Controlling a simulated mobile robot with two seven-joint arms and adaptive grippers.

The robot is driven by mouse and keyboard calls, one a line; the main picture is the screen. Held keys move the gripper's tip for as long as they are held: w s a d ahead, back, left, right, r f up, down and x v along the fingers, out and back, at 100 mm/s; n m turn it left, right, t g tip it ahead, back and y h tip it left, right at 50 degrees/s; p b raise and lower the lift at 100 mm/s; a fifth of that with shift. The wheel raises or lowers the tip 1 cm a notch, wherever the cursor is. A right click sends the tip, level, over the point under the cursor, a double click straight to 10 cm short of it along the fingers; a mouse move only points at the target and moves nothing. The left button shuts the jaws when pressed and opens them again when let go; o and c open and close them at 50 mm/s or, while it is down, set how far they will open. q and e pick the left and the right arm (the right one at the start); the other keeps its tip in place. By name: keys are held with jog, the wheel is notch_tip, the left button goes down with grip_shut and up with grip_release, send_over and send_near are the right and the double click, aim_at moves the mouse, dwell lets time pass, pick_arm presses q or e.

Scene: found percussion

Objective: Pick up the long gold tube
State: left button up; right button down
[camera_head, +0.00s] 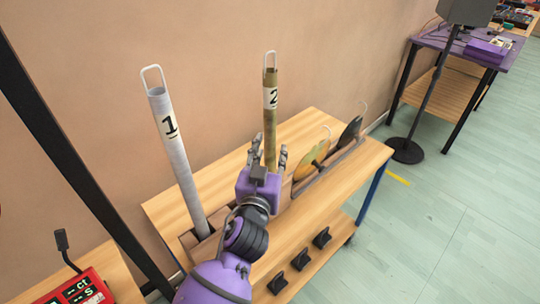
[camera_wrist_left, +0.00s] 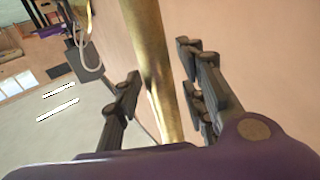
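The long gold tube (camera_head: 270,128) stands upright on the wooden table, with a white label marked 2 and a white wire loop at its top. My left gripper (camera_head: 269,152) is at the tube's lower part, with one finger on each side of it. In the left wrist view the gold tube (camera_wrist_left: 150,55) passes between the two open fingers of the left gripper (camera_wrist_left: 160,75). A gap shows between the left finger and the tube; contact on the right side cannot be told. The tube's foot is hidden behind the gripper. My right gripper is not in view.
A grey tube (camera_head: 178,165) marked 1 stands to the left on the wooden table (camera_head: 170,207). Round plate-like pieces (camera_head: 313,163) stand in a rack to the right. Several small black holders (camera_head: 299,260) sit on the lower shelf. The wall is close behind.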

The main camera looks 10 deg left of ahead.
pick_arm(q)
grip_shut()
jog(key=shift+r, duration=0.1)
